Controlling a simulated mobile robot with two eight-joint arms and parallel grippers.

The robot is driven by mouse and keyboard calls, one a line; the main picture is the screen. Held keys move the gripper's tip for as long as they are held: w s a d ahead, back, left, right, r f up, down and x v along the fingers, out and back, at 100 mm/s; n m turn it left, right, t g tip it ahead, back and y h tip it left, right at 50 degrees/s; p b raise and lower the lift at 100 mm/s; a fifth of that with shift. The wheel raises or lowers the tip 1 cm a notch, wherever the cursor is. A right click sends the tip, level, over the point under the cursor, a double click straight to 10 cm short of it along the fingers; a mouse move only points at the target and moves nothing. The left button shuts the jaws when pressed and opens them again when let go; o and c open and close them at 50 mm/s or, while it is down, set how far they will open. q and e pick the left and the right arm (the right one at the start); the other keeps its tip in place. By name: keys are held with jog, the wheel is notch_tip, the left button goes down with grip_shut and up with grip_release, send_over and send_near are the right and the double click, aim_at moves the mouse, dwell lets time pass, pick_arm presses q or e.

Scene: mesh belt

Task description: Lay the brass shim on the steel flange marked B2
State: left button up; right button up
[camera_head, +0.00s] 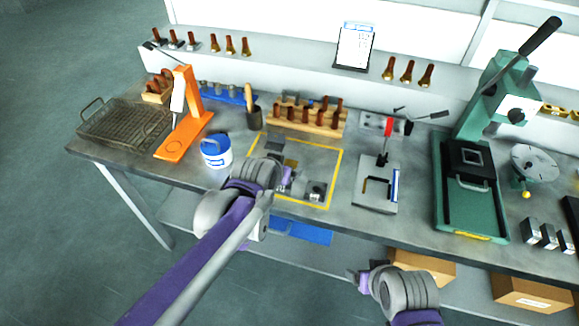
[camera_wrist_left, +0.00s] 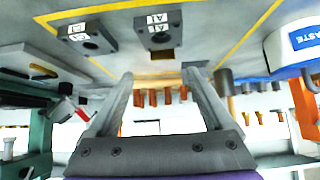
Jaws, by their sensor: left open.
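My left gripper (camera_head: 284,181) reaches over the yellow-taped area of the bench. In the left wrist view my left gripper (camera_wrist_left: 160,76) is open, with nothing between its fingers. Two dark grey flange blocks with white labels lie ahead of it: one labelled block (camera_wrist_left: 158,22) and another (camera_wrist_left: 86,38) to its left. I cannot read B2 with certainty on either label. A small brownish plate (camera_wrist_left: 162,54), perhaps the brass shim, shows just beyond the fingertips. In the head view a flange block (camera_head: 316,190) sits near the taped front corner. My right gripper (camera_head: 364,277) hangs before the bench, its jaws unclear.
A blue-white paste tub (camera_head: 216,151) stands left of the taped area. A wooden rack (camera_head: 305,121) with brown-handled pieces stands behind it. A red-handled clamp fixture (camera_head: 378,185) and green press (camera_head: 470,205) stand to the right. A wire basket (camera_head: 125,125) is at the left end.

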aim_at(290, 163)
pick_arm(q)
jog(key=x, duration=0.6)
jog(key=shift+a+f, duration=0.25)
jog(key=shift+f, duration=0.15)
grip_shut()
